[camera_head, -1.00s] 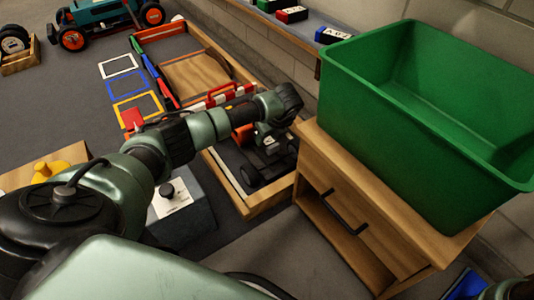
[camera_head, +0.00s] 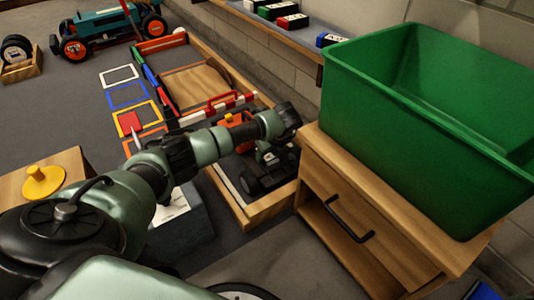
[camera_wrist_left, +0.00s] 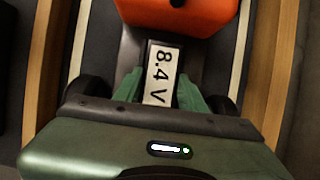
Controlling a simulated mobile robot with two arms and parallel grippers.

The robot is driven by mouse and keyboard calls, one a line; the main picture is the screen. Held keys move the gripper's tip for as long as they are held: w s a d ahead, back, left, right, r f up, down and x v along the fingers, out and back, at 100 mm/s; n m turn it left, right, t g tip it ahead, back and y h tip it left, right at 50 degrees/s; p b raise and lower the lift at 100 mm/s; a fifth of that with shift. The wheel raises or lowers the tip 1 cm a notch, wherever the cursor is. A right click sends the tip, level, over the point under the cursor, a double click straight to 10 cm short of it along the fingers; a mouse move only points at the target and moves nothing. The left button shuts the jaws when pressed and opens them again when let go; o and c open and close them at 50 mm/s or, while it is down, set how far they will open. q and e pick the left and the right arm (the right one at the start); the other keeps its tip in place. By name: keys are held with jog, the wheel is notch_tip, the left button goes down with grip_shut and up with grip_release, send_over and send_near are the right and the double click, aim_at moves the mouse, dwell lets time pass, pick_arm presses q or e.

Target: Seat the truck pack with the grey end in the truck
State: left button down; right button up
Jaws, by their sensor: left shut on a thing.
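The truck (camera_head: 252,182) stands in a wood-edged bay, its orange cab (camera_head: 236,119) partly behind my left arm. The orange cab also shows at the top of the left wrist view (camera_wrist_left: 180,14). My left gripper (camera_head: 270,153) is over the truck bed, pointing down. In the left wrist view its green fingers (camera_wrist_left: 160,95) are shut on the sides of a dark pack with a white "8.4 V" label (camera_wrist_left: 160,72). The pack lies in line with the truck, just behind the cab. Its grey end cannot be made out, nor whether it is fully down. My right gripper is out of view.
A green bin (camera_head: 430,130) stands on a wooden drawer cabinet (camera_head: 345,215) right of the truck. Wooden bay walls (camera_head: 268,211) flank the truck closely. A grey box (camera_head: 180,230) is at the front left. More packs (camera_head: 293,21) sit on the back shelf.

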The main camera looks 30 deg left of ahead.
pick_arm(q)
jog(key=shift+s+d+f, duration=0.2)
jog(key=shift+d+f, duration=0.15)
jog(key=shift+f, duration=0.35)
jog(key=c, duration=0.8)
grip_release()
jog(key=shift+d+f, duration=0.1)
jog(key=shift+c, duration=0.2)
jog(key=shift+r+p, duration=0.35)
jog(key=shift+r, duration=0.3)
jog(key=p+v, duration=0.8)
jog(key=v, duration=0.4)
jog(key=shift+a, duration=0.35)
jog(key=shift+w, duration=0.1)
